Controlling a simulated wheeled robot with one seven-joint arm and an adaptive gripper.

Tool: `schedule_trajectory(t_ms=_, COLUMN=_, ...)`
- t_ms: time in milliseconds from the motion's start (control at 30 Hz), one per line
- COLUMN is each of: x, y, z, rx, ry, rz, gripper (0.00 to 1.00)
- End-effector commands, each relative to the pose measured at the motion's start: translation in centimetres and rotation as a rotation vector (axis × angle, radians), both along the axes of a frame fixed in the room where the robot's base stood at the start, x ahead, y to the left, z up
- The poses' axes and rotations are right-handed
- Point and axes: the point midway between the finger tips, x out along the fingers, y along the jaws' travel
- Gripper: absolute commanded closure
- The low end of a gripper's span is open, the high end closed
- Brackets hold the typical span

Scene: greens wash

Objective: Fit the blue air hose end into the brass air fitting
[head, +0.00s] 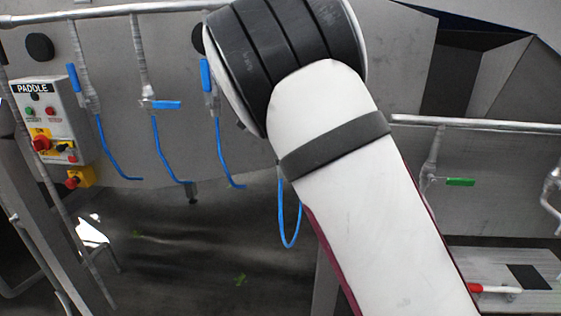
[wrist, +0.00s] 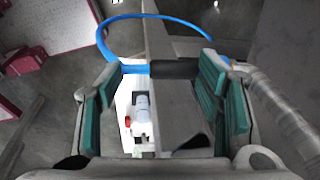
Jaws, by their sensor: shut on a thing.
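In the wrist view my gripper (wrist: 160,78) has its teal-padded fingers on either side of the blue air hose end (wrist: 174,69), which has a dark sleeve. The gripper is shut on this end, which lies crosswise between the fingers. The blue hose (wrist: 112,31) loops up and over from the left finger toward the right one. In the head view my arm hides the gripper and the held end; a blue hose loop (head: 290,245) hangs just left of the arm. I cannot make out the brass air fitting in either view.
Several blue hoses (head: 160,150) hang from valves on the overhead pipe (head: 130,10) at left. A PADDLE control box (head: 52,118) stands at far left. A second pipe (head: 480,124) with a green-handled valve (head: 460,182) runs at right. A red-ended valve (head: 475,288) is below.

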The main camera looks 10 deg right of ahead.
Motion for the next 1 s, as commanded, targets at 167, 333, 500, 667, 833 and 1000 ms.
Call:
schedule_trajectory(t_ms=167, x=0.5, y=-0.1, z=0.0, rx=0.0, ry=-0.001, rz=0.0, gripper=0.63)
schedule_trajectory(t_ms=333, x=0.7, y=-0.2, z=0.0, rx=0.0, ry=-0.002, rz=0.0, gripper=0.31)
schedule_trajectory(t_ms=500, x=0.7, y=-0.2, z=0.1, rx=-0.001, ry=-0.004, rz=0.001, gripper=0.17)
schedule_trajectory(t_ms=667, x=0.6, y=-0.2, z=0.0, rx=0.0, ry=-0.002, rz=0.0, gripper=0.17)
schedule_trajectory(t_ms=833, x=0.6, y=-0.1, z=0.2, rx=0.0, ry=-0.002, rz=0.0, gripper=0.17)
schedule_trajectory(t_ms=1000, x=0.5, y=0.1, z=1.7, rx=0.0, ry=-0.004, rz=0.002, gripper=0.17)
